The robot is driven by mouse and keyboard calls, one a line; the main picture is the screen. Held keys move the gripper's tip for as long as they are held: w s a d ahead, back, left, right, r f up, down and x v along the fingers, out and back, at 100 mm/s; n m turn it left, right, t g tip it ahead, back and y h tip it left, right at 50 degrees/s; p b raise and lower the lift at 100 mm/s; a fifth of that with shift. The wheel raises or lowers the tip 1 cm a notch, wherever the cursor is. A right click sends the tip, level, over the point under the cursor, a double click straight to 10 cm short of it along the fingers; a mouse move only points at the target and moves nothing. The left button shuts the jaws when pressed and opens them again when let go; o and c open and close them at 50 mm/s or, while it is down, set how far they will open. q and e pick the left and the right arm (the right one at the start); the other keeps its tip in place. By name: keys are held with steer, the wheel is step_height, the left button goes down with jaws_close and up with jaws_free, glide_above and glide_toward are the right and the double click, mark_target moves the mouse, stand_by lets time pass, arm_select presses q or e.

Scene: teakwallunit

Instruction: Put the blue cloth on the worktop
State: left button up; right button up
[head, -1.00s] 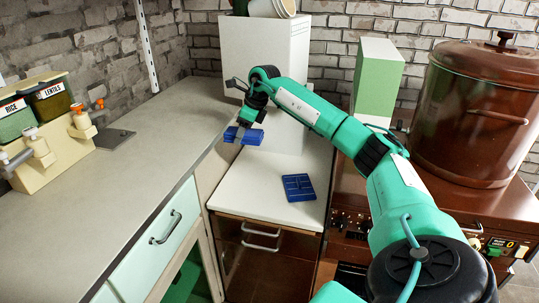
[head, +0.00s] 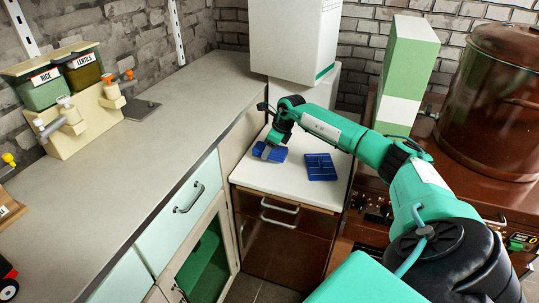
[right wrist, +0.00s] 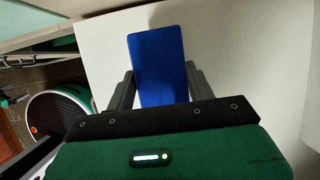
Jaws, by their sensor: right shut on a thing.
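My right gripper (head: 272,146) is shut on a flat blue cloth (head: 267,154), just above or at the left part of a white low top (head: 262,182). I cannot tell whether the cloth touches it. In the right wrist view the cloth (right wrist: 157,62) sticks out between the two dark fingers, with the white surface behind it. A second flat blue piece with pale lines (head: 320,167) lies on the white top to the right of the cloth. A long grey worktop (head: 150,135) runs along the left. My left gripper is not in view.
Rice and lentils dispensers (head: 75,100) and a dark flat plate (head: 141,110) stand on the grey worktop. A white box (head: 295,40) is behind my gripper. A green-and-white box (head: 408,70) and a large brown pot (head: 500,95) stand at the right.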

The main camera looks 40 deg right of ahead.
mark_target(270, 155)
step_height(270, 155, down, 3)
steer(key=shift+r, duration=0.1)
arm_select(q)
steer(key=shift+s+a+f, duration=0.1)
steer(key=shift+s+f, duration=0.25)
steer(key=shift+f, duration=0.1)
arm_select(e)
steer(key=shift+f, duration=0.2)
steer(key=shift+f, duration=0.1)
steer(key=o, duration=1)
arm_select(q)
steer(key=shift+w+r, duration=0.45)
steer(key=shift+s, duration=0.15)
